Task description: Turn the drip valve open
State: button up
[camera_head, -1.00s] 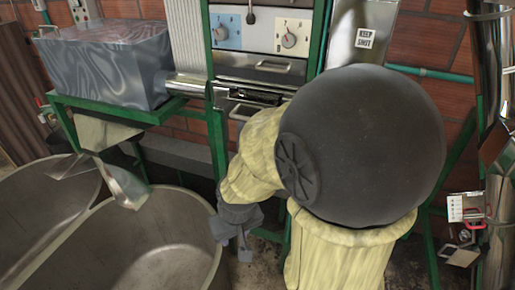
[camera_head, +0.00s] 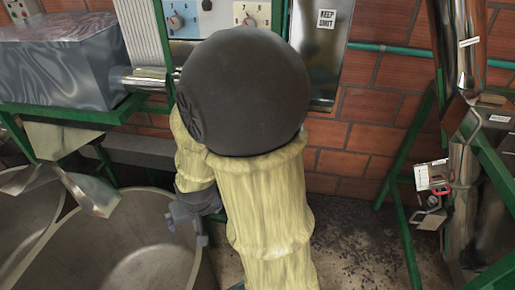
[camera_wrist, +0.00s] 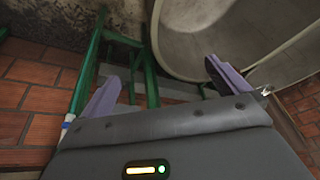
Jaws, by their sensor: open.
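No part is plainly marked as the drip valve. A small red-handled fitting (camera_head: 439,186) with a white card (camera_head: 431,175) sits by the steel pipe on the right in the head view; I cannot tell whether it is the drip valve. My gripper (camera_head: 188,230) hangs low at the rim of a large round vat (camera_head: 150,262), far to the left of that fitting. In the wrist view my gripper (camera_wrist: 160,80) has its two fingers wide apart with nothing between them. My arm's dark round joint hides part of the control panel.
A metal box (camera_head: 65,50) stands on a green frame at the left. A control panel with dials (camera_head: 250,16) is behind my arm. Green posts (camera_head: 405,150) and a shiny steel pipe (camera_head: 462,180) stand at the right.

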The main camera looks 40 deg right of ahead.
jog(key=w+d+f+m+t+h+p, duration=0.2)
jog(key=w+d+f+m+t+h, duration=0.25)
jog(key=w+d+f+m, duration=0.35)
jog(key=s+d+r+t+h+p, duration=0.1)
jog(key=s+d+r+t+h, duration=0.2)
jog(key=d+h, duration=0.6)
jog(key=shift+s+d+p, duration=0.35)
jog(key=shift+s+d, duration=0.5)
jog(key=shift+d, duration=0.25)
jog(key=shift+w, duration=0.1)
jog(key=b+x, duration=0.5)
jog(key=x, duration=1.2)
jog(key=shift+b, duration=0.35)
